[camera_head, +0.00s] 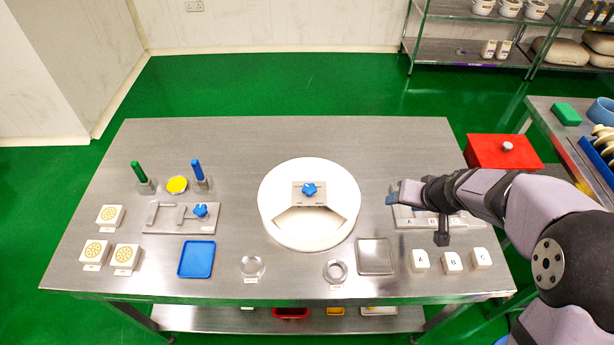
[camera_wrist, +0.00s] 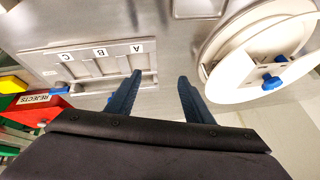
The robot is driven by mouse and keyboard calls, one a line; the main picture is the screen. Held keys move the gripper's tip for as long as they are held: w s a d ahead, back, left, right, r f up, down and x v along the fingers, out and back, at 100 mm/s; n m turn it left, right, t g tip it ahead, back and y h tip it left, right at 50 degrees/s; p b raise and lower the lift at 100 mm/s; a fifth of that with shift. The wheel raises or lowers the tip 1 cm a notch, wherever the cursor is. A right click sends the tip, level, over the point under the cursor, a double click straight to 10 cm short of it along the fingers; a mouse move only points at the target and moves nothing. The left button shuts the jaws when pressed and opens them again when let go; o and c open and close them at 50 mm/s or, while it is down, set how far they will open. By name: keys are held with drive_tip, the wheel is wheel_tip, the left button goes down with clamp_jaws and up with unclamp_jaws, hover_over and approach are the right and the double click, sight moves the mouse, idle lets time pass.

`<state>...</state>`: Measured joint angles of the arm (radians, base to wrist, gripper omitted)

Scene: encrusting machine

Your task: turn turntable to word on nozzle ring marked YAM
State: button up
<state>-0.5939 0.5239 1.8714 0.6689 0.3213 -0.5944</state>
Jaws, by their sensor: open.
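The white round turntable (camera_head: 274,222) stands mid-table with a grey block and a blue star-shaped knob (camera_head: 309,190) on it. The turntable also shows at the right of the wrist view (camera_wrist: 212,75). Two metal nozzle rings, a left one (camera_head: 241,267) and a right one (camera_head: 326,272), lie at the table's front with small labels too small to read. I cannot tell which is marked YAM. My gripper (camera_head: 391,199) is right of the turntable, apart from it, over the slotted plate's left end. Its fingers are apart and empty in the wrist view (camera_wrist: 160,80).
The slotted plate (camera_wrist: 85,60) has A, B and C labels. White blocks marked A, B and C (camera_head: 451,262) stand at the front right. A red REJECTS box (camera_head: 485,152) is at the right. A blue tray (camera_head: 196,259) and a grey tray (camera_head: 375,257) lie in front.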

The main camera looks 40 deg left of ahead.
sight(309, 188)
drive_tip(key=s+a+t+p, duration=0.1)
drive_tip(key=s+a, duration=0.1)
drive_tip(key=a, duration=0.1)
drive_tip(key=s+a+r+m+t+p, duration=0.1)
drive_tip(key=s+a, duration=0.1)
drive_tip(key=a, duration=0.1)
drive_tip(key=s+a+t+p, duration=0.1)
drive_tip(key=s+a+t, duration=0.1)
drive_tip(key=a, duration=0.2)
drive_tip(key=shift+s+r+m, duration=0.25)
drive_tip(key=shift+r+m, duration=0.05)
drive_tip(key=shift+r, duration=0.1)
drive_tip(key=s+a+r+t+y+p, duration=0.1)
drive_tip(key=s+a+t, duration=0.45)
drive_tip(key=s, duration=0.85)
drive_tip(key=shift+g, duration=0.35)
drive_tip(key=shift+a+p+x, duration=0.2)
drive_tip(key=shift+p+x, duration=0.45)
drive_tip(key=shift+x, duration=1.2)
drive_tip(key=shift+a+p+x, duration=0.2)
drive_tip(key=shift+p+x, duration=0.4)
drive_tip(key=shift+x, duration=1.25)
drive_tip(key=shift+s+r, duration=0.15)
drive_tip(key=shift+r, duration=0.05)
clamp_jaws()
